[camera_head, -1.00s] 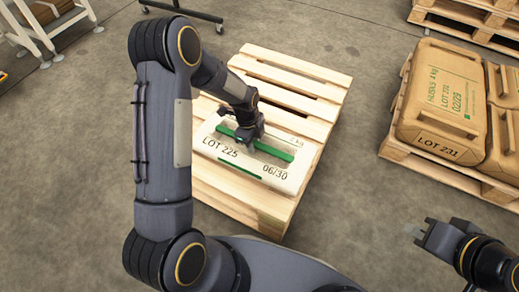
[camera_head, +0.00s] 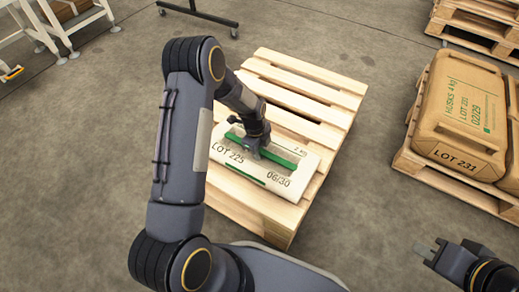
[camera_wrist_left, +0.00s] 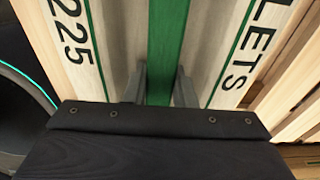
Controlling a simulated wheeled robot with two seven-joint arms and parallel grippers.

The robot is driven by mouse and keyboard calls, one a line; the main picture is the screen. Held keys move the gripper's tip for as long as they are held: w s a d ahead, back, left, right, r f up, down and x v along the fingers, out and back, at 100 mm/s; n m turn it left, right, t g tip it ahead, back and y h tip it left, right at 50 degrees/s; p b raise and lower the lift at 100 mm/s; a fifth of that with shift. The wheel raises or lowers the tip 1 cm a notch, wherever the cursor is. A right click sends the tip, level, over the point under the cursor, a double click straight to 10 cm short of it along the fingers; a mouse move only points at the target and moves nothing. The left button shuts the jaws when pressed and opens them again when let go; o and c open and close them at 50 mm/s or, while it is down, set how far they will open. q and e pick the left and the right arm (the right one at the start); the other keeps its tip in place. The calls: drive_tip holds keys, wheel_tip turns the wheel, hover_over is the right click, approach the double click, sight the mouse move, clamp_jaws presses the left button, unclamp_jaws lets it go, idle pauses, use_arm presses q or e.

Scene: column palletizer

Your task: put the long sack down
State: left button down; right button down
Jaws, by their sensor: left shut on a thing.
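The long sack (camera_head: 225,162) is white with a green stripe and the marks LOT 225 and 06/30. It lies level across the near part of the wooden pallet (camera_head: 288,75). I cannot tell whether its underside touches the boards. My left gripper (camera_head: 254,152) is on top of the sack, shut on its green middle strip. In the left wrist view the two fingers (camera_wrist_left: 160,88) stand on either side of the green strip of the sack (camera_wrist_left: 220,45). My right gripper (camera_head: 432,252) is at the lower right, empty, its fingers apart.
A second pallet (camera_head: 450,183) with brown sacks (camera_head: 459,110) marked LOT 231 stands to the right. Another pallet (camera_head: 480,22) is at the upper right. A white-legged frame (camera_head: 60,30) stands at the upper left. Bare floor lies between the pallets.

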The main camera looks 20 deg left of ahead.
use_arm(q)
drive_tip(key=shift+w+r, duration=0.1)
drive_tip(key=shift+r, duration=0.05)
drive_tip(key=c, duration=1.2)
unclamp_jaws()
